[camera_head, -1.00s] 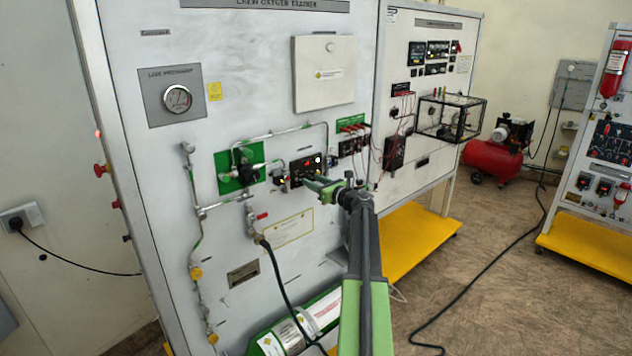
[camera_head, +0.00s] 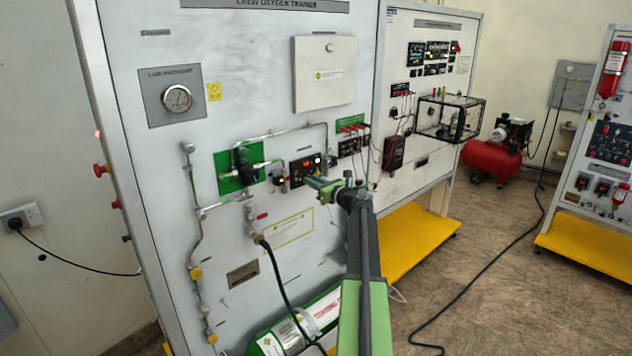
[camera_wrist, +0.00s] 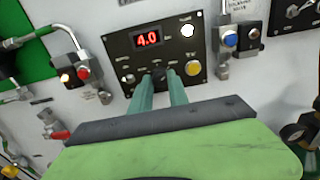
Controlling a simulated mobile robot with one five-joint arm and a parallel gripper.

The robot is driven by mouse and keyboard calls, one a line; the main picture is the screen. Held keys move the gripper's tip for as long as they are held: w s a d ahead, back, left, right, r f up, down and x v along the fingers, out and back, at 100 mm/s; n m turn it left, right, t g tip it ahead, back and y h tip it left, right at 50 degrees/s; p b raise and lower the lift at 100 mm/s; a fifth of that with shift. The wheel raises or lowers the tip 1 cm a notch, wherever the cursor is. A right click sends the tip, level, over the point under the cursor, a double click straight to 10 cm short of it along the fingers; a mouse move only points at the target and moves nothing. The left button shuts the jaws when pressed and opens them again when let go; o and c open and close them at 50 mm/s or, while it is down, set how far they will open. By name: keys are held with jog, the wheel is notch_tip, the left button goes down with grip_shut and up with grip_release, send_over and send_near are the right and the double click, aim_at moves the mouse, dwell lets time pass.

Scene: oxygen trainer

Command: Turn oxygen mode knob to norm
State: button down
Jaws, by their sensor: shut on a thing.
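The oxygen control panel (camera_wrist: 118,50) is a dark plate with a red display reading 4.0. It also shows in the head view (camera_head: 296,165), partly behind my gripper. My gripper (camera_wrist: 160,77) has its two green fingers at the lower middle of the panel, close together around a small dark knob (camera_wrist: 158,71). The fingers hide most of the knob, and its pointer and label cannot be read. In the head view my gripper (camera_head: 312,183) reaches the panel from the lower right.
A lit white button (camera_wrist: 187,30) and a yellow button (camera_wrist: 193,68) are right of the fingers. A valve with lit buttons (camera_wrist: 76,73) is to the left. A blue-buttoned unit (camera_wrist: 230,40) is to the right. Pipes and a red-handled valve (camera_head: 262,216) are nearby.

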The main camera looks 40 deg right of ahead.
jog(key=shift+s+f+n, duration=0.1)
jog(key=shift+n, duration=0.4)
dwell(0.3)
jog(key=shift+n, duration=10.4)
jog(key=c, duration=1.3)
grip_release()
jog(key=shift+o, duration=0.2)
